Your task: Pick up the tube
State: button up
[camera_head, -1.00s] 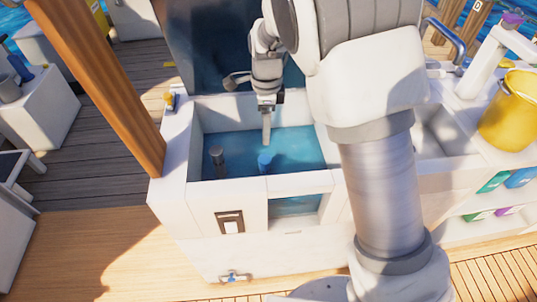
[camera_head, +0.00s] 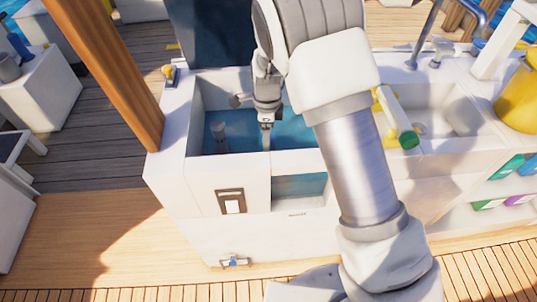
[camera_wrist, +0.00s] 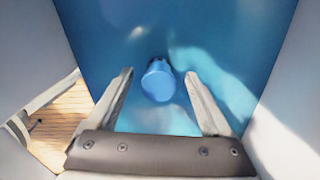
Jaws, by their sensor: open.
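The tube appears to be the blue round-topped cylinder (camera_wrist: 158,80) in the wrist view, seen end-on against the blue hatch floor. It lies between and just beyond the fingertips of my gripper (camera_wrist: 160,82), with space on both sides. My gripper is open and empty. In the head view my gripper (camera_head: 267,144) points down inside the open engine hatch (camera_head: 203,185). The blue cylinder cannot be made out there.
A grey cylinder (camera_head: 220,138) stands in the hatch, left of my gripper. White walls enclose the hatch closely. A wooden post (camera_head: 105,75) stands to the left. A green-ended spout (camera_head: 400,122) and a yellow bucket (camera_head: 520,97) are to the right.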

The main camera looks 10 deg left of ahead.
jog(key=f, duration=0.1)
jog(key=f+b, duration=0.1)
jog(key=f, duration=0.1)
jog(key=f+b, duration=0.1)
jog(key=f, duration=0.1)
jog(key=shift+d, duration=0.25)
grip_shut()
